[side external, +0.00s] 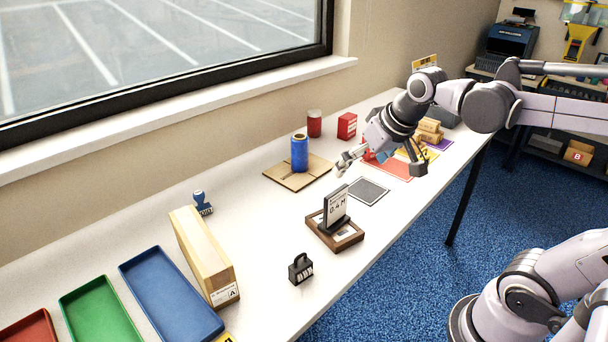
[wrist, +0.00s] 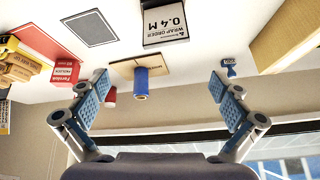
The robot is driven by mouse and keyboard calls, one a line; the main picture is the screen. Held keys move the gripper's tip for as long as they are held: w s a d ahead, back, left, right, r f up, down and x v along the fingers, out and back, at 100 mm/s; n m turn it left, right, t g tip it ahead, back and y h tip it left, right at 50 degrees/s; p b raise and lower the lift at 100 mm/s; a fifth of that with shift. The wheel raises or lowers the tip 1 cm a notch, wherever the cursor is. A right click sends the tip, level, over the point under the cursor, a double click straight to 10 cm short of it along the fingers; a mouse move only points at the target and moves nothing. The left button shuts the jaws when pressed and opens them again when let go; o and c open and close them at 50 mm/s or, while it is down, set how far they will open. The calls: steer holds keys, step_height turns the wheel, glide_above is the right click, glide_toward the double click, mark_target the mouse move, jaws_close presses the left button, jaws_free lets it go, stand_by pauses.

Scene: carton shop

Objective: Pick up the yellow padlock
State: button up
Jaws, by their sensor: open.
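I see no clearly yellow padlock in either view. A black padlock-shaped object (side external: 301,269) with pale dials on its front stands upright near the front edge of the table in the side view. It does not show in the wrist view. My gripper (side external: 382,161) is open and empty above the far half of the table, well beyond the black object and to its right. In the wrist view my gripper's (wrist: 159,88) two blue-padded fingers are spread wide with nothing held between them.
A sign on a wooden tray (side external: 348,240) stands just beyond the black object. A long carton (side external: 205,255), blue tray (side external: 171,294) and green tray (side external: 97,312) lie left. A window lines the back.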

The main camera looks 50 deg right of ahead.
steer(key=s+a+f+n+t, duration=0.1)
steer(key=s+a+f+n, duration=0.2)
steer(key=s+a+f, duration=0.2)
steer(key=shift+f+y, duration=0.3)
steer(key=shift+y, duration=0.1)
steer(key=shift+s+a, duration=0.1)
steer(key=c, duration=0.9)
steer(key=shift+c, duration=0.2)
